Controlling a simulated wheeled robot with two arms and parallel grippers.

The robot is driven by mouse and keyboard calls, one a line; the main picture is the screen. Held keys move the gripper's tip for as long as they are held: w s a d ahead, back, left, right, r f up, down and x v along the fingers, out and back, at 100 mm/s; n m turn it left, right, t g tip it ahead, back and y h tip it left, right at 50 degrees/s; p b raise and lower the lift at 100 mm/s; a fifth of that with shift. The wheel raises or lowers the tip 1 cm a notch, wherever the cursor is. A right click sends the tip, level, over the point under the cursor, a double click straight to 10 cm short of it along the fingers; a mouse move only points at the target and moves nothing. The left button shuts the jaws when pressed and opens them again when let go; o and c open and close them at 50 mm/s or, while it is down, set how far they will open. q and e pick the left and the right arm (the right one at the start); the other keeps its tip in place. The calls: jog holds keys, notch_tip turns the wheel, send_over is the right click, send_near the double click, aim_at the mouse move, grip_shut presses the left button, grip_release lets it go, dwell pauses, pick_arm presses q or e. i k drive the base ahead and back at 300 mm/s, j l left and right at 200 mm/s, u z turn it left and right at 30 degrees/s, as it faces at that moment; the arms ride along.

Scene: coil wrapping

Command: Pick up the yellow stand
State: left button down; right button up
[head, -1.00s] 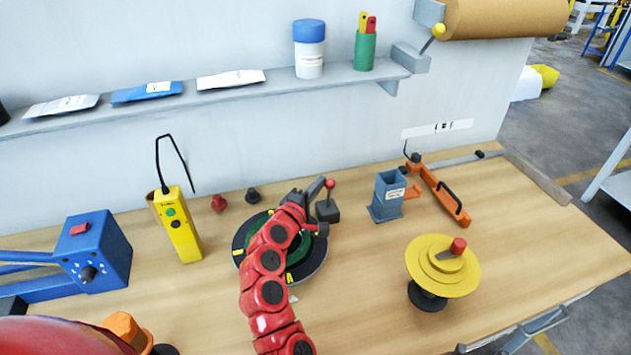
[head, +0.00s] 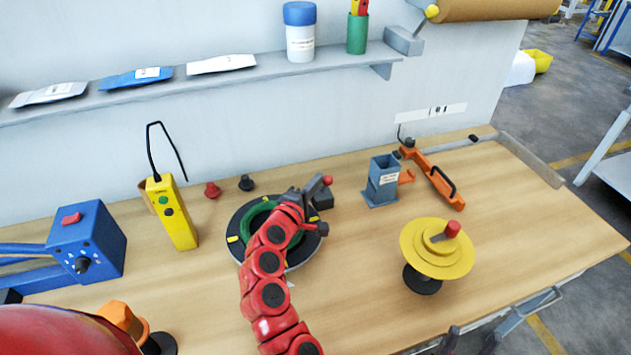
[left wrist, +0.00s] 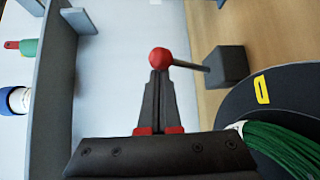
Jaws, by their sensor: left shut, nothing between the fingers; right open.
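The yellow stand (head: 420,250) is a stepped yellow disc with a red knob on top and a dark round base. It stands upright at the right of the table. My left gripper (head: 322,184) is shut and empty over the rear right edge of the dark turntable, left of the stand. In the left wrist view its shut fingers (left wrist: 160,78) reach up to a red ball knob (left wrist: 159,58); I cannot tell if they touch it. My right gripper (head: 470,342) shows only as dark open fingertips at the bottom edge, below the stand.
The dark turntable (head: 239,222) holds a green coil (head: 253,217). A yellow control box (head: 173,215) and a blue box (head: 88,240) are at left. Table around the stand is clear.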

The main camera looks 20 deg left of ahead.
aim_at(429, 264)
jog(key=k+j, duration=0.2)
jog(key=k+l, duration=0.15)
jog(key=k, duration=0.35)
jog(key=k+l, duration=0.15)
jog(key=k, duration=0.3)
